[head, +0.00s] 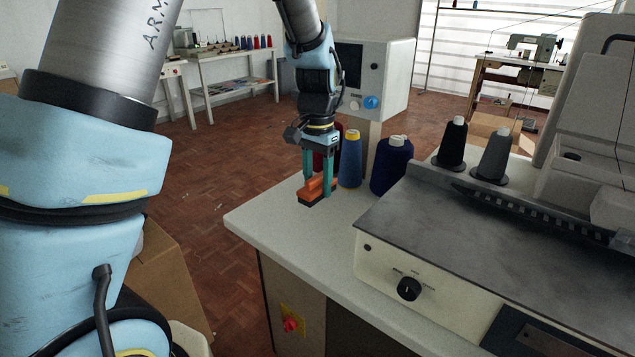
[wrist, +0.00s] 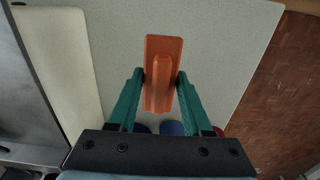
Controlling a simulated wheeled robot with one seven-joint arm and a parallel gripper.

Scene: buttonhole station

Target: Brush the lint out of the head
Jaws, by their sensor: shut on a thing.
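An orange brush (head: 313,187) with a dark underside is at the back left part of the white table in the head view. My gripper (head: 317,187) points down with its green fingers on both sides of the brush, shut on it. In the wrist view the brush (wrist: 161,75) lies between the fingertips of my gripper (wrist: 162,80), its long body running away from the palm. The brush is at or just above the tabletop; I cannot tell which. The machine (head: 450,235) with a grey top plate and black knob stands to the right. No lint is discernible.
A blue thread cone (head: 350,163), a navy cone (head: 391,168) and a partly hidden dark red cone stand close behind the brush. The white tabletop (head: 290,240) in front of the brush is clear.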

